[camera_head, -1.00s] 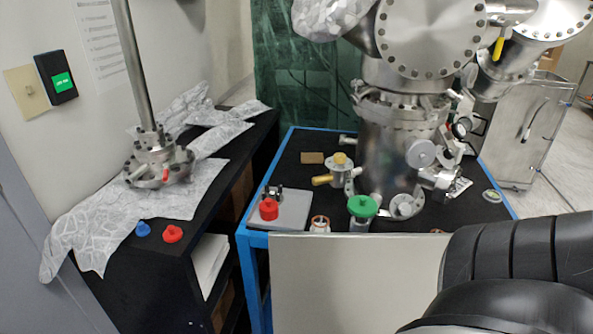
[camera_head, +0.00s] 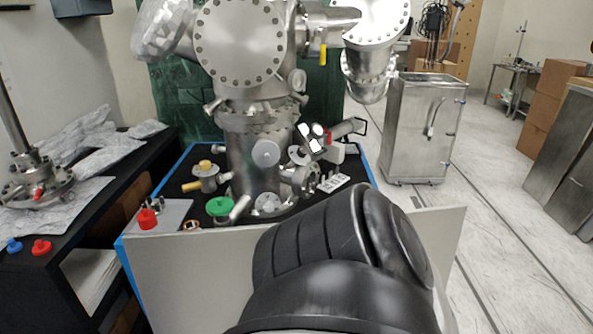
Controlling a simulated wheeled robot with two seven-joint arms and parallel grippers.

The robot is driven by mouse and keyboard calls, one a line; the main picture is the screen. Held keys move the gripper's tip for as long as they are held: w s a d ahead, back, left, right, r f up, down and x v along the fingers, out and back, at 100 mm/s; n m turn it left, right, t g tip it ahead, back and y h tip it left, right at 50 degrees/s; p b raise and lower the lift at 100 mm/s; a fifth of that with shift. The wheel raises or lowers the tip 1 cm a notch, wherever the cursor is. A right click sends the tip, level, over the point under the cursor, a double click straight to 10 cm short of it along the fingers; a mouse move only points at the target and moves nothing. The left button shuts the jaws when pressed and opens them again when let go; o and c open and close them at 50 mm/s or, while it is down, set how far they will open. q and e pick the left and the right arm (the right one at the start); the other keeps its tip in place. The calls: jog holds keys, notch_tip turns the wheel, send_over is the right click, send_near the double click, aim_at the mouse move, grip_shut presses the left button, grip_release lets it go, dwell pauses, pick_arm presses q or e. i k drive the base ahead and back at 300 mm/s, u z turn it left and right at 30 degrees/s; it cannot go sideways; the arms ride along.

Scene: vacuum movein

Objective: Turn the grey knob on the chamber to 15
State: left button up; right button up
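The steel vacuum chamber (camera_head: 252,165) stands upright on a black-topped table with a blue frame in the camera_head view. A round grey knob (camera_head: 265,153) faces me from the front of its body, below the bolted flange ring. The knob's markings are too small to read, so I cannot tell its setting. A large black link of my own arm (camera_head: 330,255) fills the lower middle, in front of the table's right part. I see no fingers of my left or right gripper in the view.
A green-topped valve (camera_head: 220,206), a yellow-handled valve (camera_head: 205,170) and a red knob (camera_head: 148,218) stand near the chamber. A black bench (camera_head: 105,215) is at the left. A steel cabinet (camera_head: 418,130) stands at the right, with open floor (camera_head: 500,220) nearby.

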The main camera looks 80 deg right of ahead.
aim_at(269, 206)
jog(key=k, duration=0.4)
jog(key=z, duration=1.1)
